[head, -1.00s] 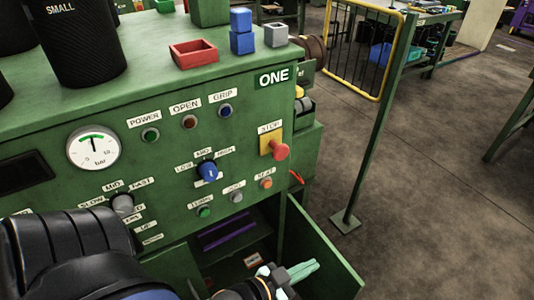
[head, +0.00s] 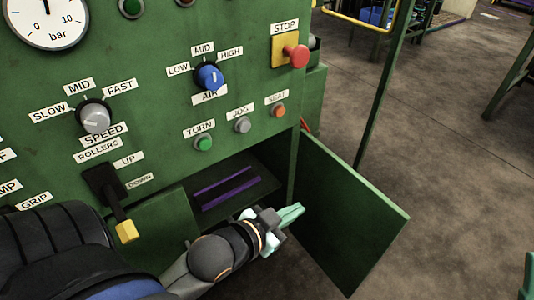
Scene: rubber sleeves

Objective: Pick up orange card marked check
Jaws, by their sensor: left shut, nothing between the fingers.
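My left gripper (head: 291,214) has pale green fingers, shut with nothing between them. It is in front of the open lower compartment of the green machine, beside the opened door (head: 350,215). I see no orange card marked check in the head view now; the lower part of the compartment is hidden behind my left arm and gripper. A pale green piece (head: 529,277) at the lower right edge looks like a fingertip of my right gripper; too little shows to tell its state.
The compartment (head: 262,180) is dark inside, with purple strips (head: 225,186). Above it is the machine's panel with buttons, a blue AIR knob (head: 209,77), a red STOP button (head: 297,56) and a yellow-tipped lever (head: 126,230). Bare floor (head: 455,150) lies to the right.

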